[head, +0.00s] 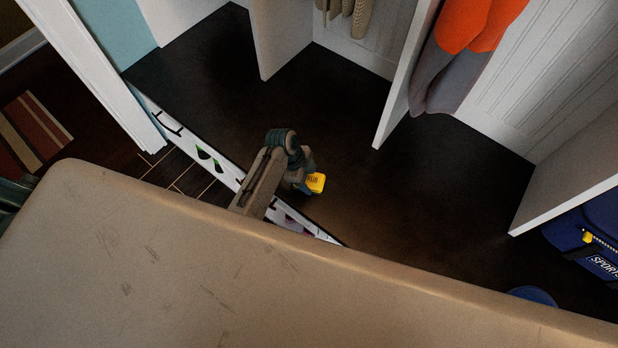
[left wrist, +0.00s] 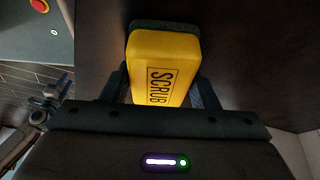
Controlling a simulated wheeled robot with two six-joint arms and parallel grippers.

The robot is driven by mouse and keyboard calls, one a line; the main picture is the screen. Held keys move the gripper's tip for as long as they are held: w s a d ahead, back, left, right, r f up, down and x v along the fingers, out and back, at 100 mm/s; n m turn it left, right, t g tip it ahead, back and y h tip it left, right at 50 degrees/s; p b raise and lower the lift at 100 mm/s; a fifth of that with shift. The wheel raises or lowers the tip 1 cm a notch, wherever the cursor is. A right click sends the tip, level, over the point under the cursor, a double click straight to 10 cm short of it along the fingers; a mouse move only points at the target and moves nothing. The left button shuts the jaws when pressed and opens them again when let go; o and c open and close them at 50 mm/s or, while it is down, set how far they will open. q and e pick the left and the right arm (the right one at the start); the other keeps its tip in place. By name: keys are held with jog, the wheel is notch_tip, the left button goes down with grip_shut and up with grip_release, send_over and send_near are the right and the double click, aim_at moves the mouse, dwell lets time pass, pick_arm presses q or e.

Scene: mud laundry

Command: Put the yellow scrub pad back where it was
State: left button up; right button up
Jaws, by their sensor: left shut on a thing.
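The yellow scrub pad (head: 316,183) is a small yellow block. In the left wrist view the yellow scrub pad (left wrist: 162,68) fills the space between the fingers, with SCRUB printed on it and a dark green layer at its far end. My left gripper (head: 309,181) is shut on it, over the dark bench top (head: 400,180). In the left wrist view the fingers of my left gripper (left wrist: 162,92) press on both sides of the pad. I cannot tell whether the pad touches the bench.
White dividers (head: 405,90) split the bench into bays. An orange and grey garment (head: 450,70) hangs in one. A blue sports bag (head: 590,240) and a blue round thing (head: 533,295) are at the right. The bench between is bare.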

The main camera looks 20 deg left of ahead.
pick_arm(q)
jog(key=o, duration=0.4)
jog(key=shift+f, duration=0.15)
jog(key=o, duration=0.5)
pick_arm(e)
jog(key=shift+w+r, duration=0.1)
jog(key=shift+w, duration=0.45)
pick_arm(q)
jog(key=shift+a+r, duration=0.1)
jog(key=shift+r, duration=0.25)
jog(key=v, duration=1)
jog(key=shift+a+r, duration=0.1)
jog(key=shift+r, duration=0.2)
jog(key=shift+a+r, duration=0.15)
jog(key=shift+r, duration=0.3)
pick_arm(e)
jog(key=shift+s, duration=0.55)
